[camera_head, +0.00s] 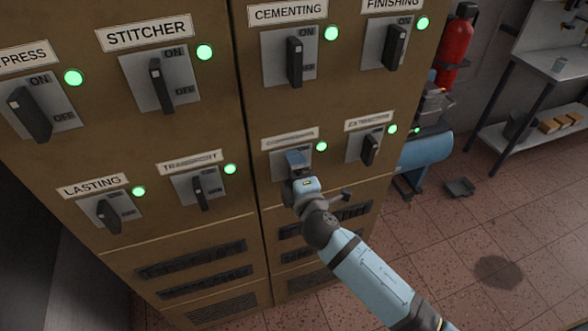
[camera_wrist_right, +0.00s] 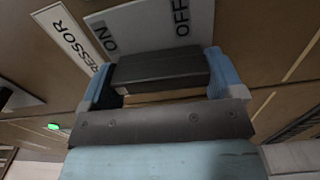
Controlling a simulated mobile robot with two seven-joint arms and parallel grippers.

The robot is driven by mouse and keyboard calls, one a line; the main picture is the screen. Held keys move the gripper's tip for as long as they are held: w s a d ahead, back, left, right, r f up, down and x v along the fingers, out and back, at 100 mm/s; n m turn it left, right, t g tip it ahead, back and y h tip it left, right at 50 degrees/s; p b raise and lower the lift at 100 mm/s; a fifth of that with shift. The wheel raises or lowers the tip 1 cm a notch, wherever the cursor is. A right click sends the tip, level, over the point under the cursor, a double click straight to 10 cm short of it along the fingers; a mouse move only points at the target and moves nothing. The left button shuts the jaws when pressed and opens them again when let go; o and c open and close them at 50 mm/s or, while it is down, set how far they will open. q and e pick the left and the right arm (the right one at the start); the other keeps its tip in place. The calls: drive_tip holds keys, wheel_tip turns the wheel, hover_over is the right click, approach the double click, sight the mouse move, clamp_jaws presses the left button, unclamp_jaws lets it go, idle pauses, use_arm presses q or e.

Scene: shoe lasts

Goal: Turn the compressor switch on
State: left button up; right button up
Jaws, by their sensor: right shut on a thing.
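The compressor switch is on the right cabinet door, lower row, under a label (camera_head: 291,140) too blurred to read in the head view. Its grey plate (camera_head: 272,164) is partly hidden by my right gripper (camera_head: 294,160). In the right wrist view the label ends in "RESSOR" (camera_wrist_right: 72,40), and the plate (camera_wrist_right: 150,28) shows ON and OFF. The dark switch handle (camera_wrist_right: 160,68) sits between my two blue fingers, which are shut on it. Its exact angle is hard to tell. The lamp (camera_head: 321,146) beside the switch glows green. My left gripper is not in view.
Other switches with green lamps surround it: cementing (camera_head: 295,60), extraction (camera_head: 370,148), transport (camera_head: 200,190), lasting (camera_head: 110,212) and stitcher (camera_head: 158,82). A blue tank (camera_head: 425,151), a red extinguisher (camera_head: 456,45) and a workbench (camera_head: 552,68) stand to the right. Open floor lies at lower right.

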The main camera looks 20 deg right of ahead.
drive_tip(key=shift+n, duration=0.4)
drive_tip(key=o, duration=0.7)
drive_tip(key=s+b, duration=0.1)
drive_tip(key=s, duration=0.6)
drive_tip(key=s+b, duration=0.2)
drive_tip(key=s, duration=0.4)
drive_tip(key=shift+s+d, duration=0.2)
drive_tip(key=shift+s, duration=0.2)
